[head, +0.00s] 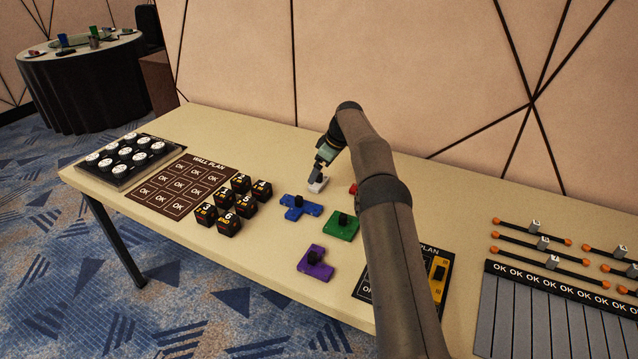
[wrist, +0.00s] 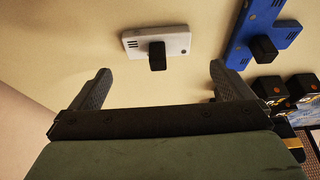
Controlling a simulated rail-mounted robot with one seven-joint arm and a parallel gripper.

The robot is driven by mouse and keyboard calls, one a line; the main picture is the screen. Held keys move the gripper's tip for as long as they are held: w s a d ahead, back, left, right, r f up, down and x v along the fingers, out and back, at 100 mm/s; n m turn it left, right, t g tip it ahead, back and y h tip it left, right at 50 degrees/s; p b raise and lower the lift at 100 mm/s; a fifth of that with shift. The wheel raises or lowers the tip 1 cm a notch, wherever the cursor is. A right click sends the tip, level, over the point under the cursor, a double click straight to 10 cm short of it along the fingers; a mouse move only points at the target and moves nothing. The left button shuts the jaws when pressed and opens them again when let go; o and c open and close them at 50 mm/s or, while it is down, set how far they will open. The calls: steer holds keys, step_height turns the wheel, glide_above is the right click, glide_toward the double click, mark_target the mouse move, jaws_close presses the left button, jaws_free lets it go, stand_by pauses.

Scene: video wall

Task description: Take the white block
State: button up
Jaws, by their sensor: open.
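The white block (head: 318,185) lies on the table near its back, just below my gripper in the head view. In the wrist view the white block (wrist: 174,45) shows whole, with a black knob on its face. My gripper (head: 316,177) points down at it. In the wrist view my gripper's fingers (wrist: 155,80) are spread wide, with nothing between them. The block lies beyond the fingertips, apart from them, with its knob roughly in line with the gap.
A blue block (head: 301,207) lies beside the white one, also in the wrist view (wrist: 262,35). Green (head: 341,228) and purple (head: 316,264) blocks lie nearer the front. A red piece (head: 353,189) is partly behind my arm. Black numbered cubes (head: 228,222) stand left.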

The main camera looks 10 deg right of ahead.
mark_target(319, 181)
steer(key=x, duration=0.4)
steer(key=shift+d+f, duration=0.2)
steer(key=shift+f, duration=0.25)
steer(key=c, duration=1)
steer(key=shift+r, duration=0.15)
